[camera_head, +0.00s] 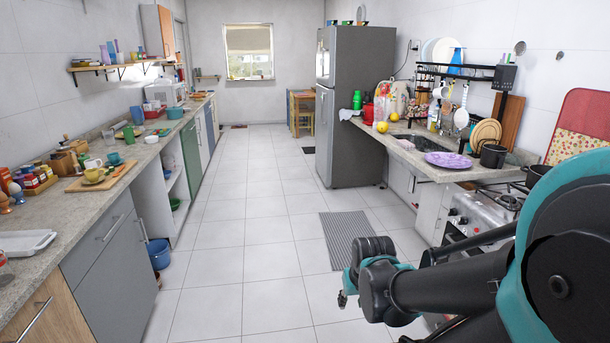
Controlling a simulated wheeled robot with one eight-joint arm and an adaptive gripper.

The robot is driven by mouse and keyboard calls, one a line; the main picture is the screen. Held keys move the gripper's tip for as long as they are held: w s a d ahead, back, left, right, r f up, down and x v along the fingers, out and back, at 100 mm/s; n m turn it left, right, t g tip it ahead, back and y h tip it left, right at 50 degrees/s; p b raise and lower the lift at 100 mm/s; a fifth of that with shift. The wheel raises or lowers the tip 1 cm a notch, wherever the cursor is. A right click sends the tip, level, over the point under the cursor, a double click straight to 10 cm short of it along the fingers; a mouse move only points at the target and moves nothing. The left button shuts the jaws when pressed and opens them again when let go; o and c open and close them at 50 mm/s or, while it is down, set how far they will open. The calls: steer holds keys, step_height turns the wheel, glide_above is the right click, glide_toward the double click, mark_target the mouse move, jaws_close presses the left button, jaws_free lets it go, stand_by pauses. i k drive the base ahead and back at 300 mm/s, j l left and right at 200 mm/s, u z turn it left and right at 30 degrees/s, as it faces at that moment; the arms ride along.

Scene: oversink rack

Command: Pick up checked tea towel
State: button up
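I cannot make out a checked tea towel for certain. A small white cloth-like thing (347,114) lies at the far end of the right counter, by the fridge, too small to show a pattern. A red panel with a pale, speckled lower part (582,125) leans on the right wall behind the stove; I cannot tell if that part is cloth. My gripper (344,299) is low over the floor at the lower middle, apart from both counters. It points away from the camera, and its fingers are mostly hidden by its own wrist.
The right counter (412,150) holds a sink, a purple plate (448,160) and a dish rack (455,72) above. A stove (490,215) stands beside my arm. The left counter (55,215) is cluttered. A grey striped mat (350,238) lies on the otherwise clear middle floor.

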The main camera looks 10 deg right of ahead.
mark_target(406, 145)
steer(key=i+z, duration=0.1)
steer(key=i, duration=0.5)
steer(key=i+j+z, duration=0.1)
steer(key=i, duration=0.5)
steer(key=i+j+z, duration=0.1)
steer(key=i, duration=0.5)
steer(key=j, duration=0.1)
